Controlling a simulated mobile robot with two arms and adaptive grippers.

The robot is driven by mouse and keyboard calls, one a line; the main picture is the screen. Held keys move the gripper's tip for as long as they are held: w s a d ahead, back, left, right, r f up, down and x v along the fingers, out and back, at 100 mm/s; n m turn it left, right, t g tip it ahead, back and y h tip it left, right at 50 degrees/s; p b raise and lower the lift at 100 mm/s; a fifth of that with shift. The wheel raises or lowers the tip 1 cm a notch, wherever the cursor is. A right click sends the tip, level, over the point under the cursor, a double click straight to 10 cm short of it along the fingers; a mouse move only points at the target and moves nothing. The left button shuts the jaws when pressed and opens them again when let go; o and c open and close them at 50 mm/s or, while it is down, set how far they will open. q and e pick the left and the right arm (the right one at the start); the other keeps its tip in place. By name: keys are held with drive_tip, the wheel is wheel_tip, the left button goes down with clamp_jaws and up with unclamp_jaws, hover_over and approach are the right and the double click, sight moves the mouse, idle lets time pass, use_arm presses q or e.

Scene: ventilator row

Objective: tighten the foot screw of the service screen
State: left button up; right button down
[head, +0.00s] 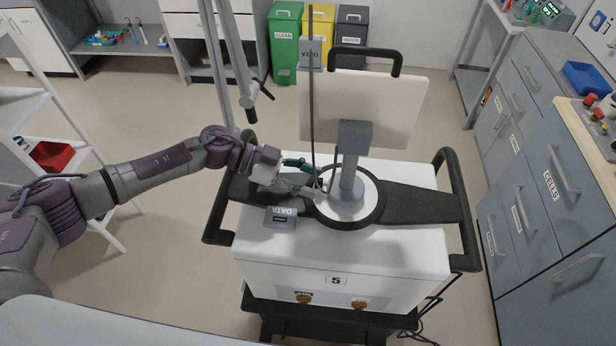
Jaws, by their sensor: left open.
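The service screen (390,105) is a cream panel seen from behind, with a black handle on top. It stands on a grey post (350,170) rising from a round foot on the white cart (345,262). My left gripper (318,188) is at the left side of the foot, with its fingers pointing right toward the post's base. It is open. A green-handled item (298,163) shows just above the fingers; I cannot tell whether they touch it. The foot screw cannot be made out; the fingers may cover it. My right gripper is not in view.
A thin dark pole or cable (311,100) rises close to the gripper. Black rails (464,210) flank the cart. Drawers stand at the right, bins (286,45) at the back.

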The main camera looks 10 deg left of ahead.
use_arm(q)
drive_tip(key=shift+c, duration=0.2)
clamp_jaws()
drive_tip(key=shift+r, duration=0.1)
drive_tip(key=shift+s+m+t+p, duration=0.1)
drive_tip(key=shift+m+t+p, duration=0.2)
drive_tip(key=shift+m+p, duration=0.1)
drive_tip(key=shift+m+t+p, duration=0.4)
drive_tip(key=shift+m+p, duration=0.1)
drive_tip(key=shift+m, duration=0.1)
drive_tip(key=shift+s+m+t, duration=0.15)
drive_tip(key=shift+m+t, duration=0.35)
drive_tip(key=shift+m, duration=0.3)
drive_tip(key=shift+m+t+h, duration=0.3)
drive_tip(key=shift+m+t, duration=0.1)
drive_tip(key=shift+m, duration=0.1)
